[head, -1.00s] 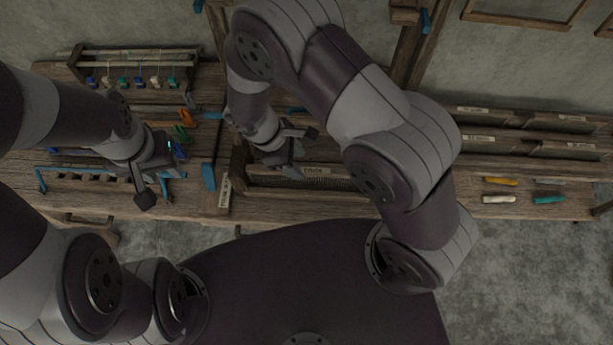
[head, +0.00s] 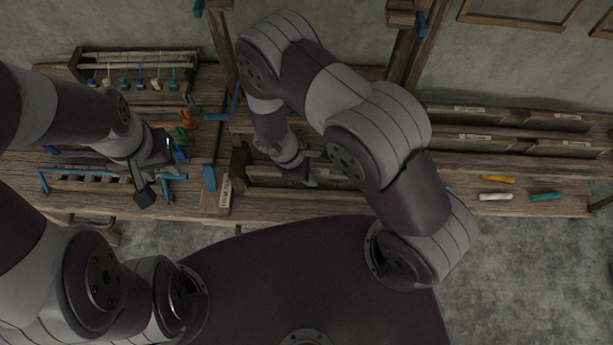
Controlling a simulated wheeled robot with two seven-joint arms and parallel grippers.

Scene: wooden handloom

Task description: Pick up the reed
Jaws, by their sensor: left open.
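The reed cannot be made out for certain. A long wooden piece (head: 268,183) lies along the front of the loom bench, partly hidden by my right gripper and arm, and I cannot tell if it is the reed. My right gripper (head: 308,170) is low over this piece, pointing right. Its fingers are small and dark, so I cannot tell whether they hold anything. My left gripper (head: 157,178) is open over the left part of the bench, above a slotted blue-ended rack (head: 85,178), with nothing seen between its fingers.
A rack with hanging coloured tags (head: 130,62) stands at the back left. Orange (head: 187,119) and green (head: 182,135) tools lie near my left gripper. Wooden trays (head: 480,137) stand at the right, with yellow (head: 497,179), white (head: 495,197) and teal (head: 546,196) pieces in front.

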